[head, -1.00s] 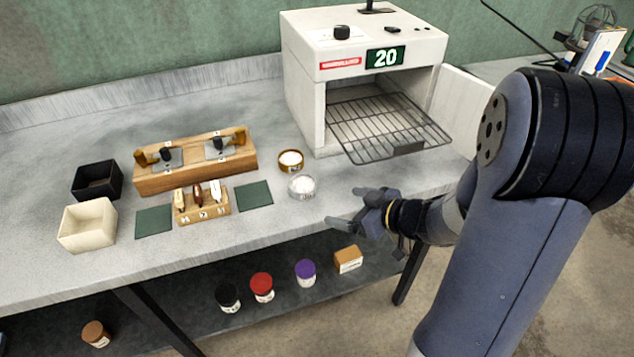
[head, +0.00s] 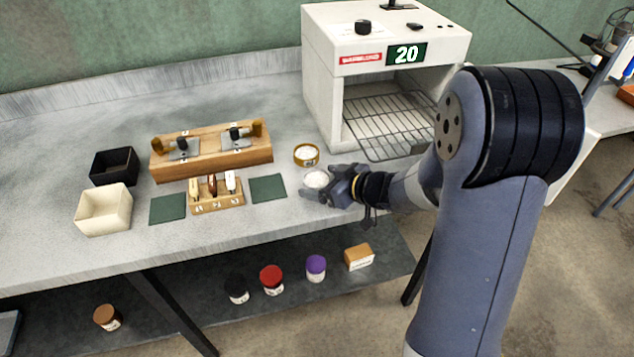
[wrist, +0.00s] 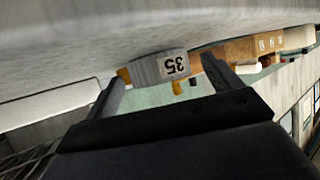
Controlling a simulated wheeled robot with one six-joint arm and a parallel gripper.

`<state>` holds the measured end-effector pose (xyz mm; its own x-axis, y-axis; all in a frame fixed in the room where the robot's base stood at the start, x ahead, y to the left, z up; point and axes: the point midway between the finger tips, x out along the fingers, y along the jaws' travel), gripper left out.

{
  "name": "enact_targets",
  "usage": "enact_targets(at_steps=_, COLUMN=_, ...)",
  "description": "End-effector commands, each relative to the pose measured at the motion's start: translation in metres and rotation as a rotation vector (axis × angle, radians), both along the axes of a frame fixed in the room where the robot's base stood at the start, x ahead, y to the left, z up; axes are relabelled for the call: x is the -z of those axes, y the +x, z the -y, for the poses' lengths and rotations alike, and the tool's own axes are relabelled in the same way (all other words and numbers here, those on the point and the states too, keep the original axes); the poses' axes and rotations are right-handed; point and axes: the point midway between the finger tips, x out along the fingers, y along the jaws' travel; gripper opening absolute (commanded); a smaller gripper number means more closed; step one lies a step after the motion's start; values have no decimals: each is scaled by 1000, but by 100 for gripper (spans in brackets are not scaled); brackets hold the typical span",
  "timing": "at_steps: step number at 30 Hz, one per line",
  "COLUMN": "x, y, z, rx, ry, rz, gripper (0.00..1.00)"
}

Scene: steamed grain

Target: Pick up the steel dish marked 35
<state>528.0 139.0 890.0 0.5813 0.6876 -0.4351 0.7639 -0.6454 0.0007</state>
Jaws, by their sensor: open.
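The steel dish marked 35 (head: 317,178) stands on the grey bench, with pale contents. In the wrist view, which is upside down, the steel dish (wrist: 160,67) shows its 35 label between my finger tips. My gripper (head: 320,182) is open, low over the bench, with one finger on each side of the dish. The fingers also show in the wrist view (wrist: 161,76). Contact between fingers and dish cannot be made out.
A brass-coloured dish (head: 306,159) stands just behind the steel dish. The oven (head: 322,95) with its wire rack (head: 385,128) is behind and right. A green mat (head: 268,188), a small wooden block with tools (head: 216,203) and a wooden stand (head: 212,160) lie left.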

Motion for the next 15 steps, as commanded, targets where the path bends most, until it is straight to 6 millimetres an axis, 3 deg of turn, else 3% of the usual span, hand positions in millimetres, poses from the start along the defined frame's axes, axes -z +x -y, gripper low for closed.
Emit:
enact_targets(at_steps=4, x=5, y=11, z=-13, rx=0, ry=0, rz=-2, gripper=87)
enact_targets(at_steps=12, x=5, y=13, z=-15, rx=0, ry=1, rz=-1, gripper=87)
enact_targets(at_steps=15, x=5, y=13, z=-15, rx=0, ry=1, rz=-1, gripper=79)
